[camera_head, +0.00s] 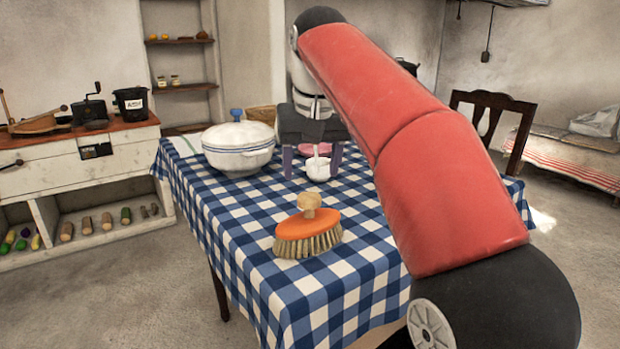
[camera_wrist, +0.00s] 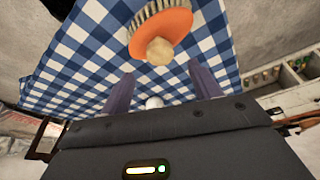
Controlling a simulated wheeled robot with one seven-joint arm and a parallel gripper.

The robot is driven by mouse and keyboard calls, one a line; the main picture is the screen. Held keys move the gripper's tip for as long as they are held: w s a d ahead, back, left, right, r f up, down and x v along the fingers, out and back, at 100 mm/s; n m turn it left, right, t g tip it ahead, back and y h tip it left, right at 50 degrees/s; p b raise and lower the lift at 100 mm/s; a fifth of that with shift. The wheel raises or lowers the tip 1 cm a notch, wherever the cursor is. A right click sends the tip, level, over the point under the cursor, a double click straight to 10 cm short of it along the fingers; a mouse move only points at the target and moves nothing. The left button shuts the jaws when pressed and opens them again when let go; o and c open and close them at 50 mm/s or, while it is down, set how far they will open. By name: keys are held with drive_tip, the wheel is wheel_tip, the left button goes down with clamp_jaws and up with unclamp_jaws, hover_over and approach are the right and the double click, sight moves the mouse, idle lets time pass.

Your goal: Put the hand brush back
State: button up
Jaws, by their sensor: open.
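The hand brush (camera_head: 308,233) lies bristles down near the front of the table with the blue checked cloth (camera_head: 225,195). It has an orange oval body, a round wooden knob on top and pale bristles. My gripper (camera_head: 311,172) is behind the brush in the head view, over the table, with its two purple fingers spread and nothing held between them. The brush also shows at the top of the wrist view (camera_wrist: 163,30), beyond the fingertips and apart from them. The gripper also shows in the wrist view (camera_wrist: 160,82).
A white lidded pot (camera_head: 238,152) stands left of my gripper. A small white bowl (camera_head: 322,168) and a pink item (camera_head: 314,150) sit by the fingers. A sideboard (camera_head: 120,145) with a black bin (camera_head: 131,102) is at left, and a dark chair (camera_head: 492,112) at right.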

drive_tip(key=s+d+f+m+t, duration=0.1)
drive_tip(key=s+d+f, duration=0.2)
drive_tip(key=s+d, duration=0.65)
drive_tip(key=s+d+f, duration=0.2)
drive_tip(key=s+f, duration=0.5)
drive_tip(key=f, duration=0.2)
drive_tip(key=s+d+f+m+t, duration=0.1)
drive_tip(key=s+d+f, duration=0.2)
drive_tip(key=s+f, duration=0.4)
wheel_tip(320, 180, down, 3)
drive_tip(key=shift+s+d+r+h+p, duration=0.1)
drive_tip(key=shift+s+d+h+p, duration=0.25)
drive_tip(key=shift+p, duration=0.1)
drive_tip(key=shift+d, duration=0.1)
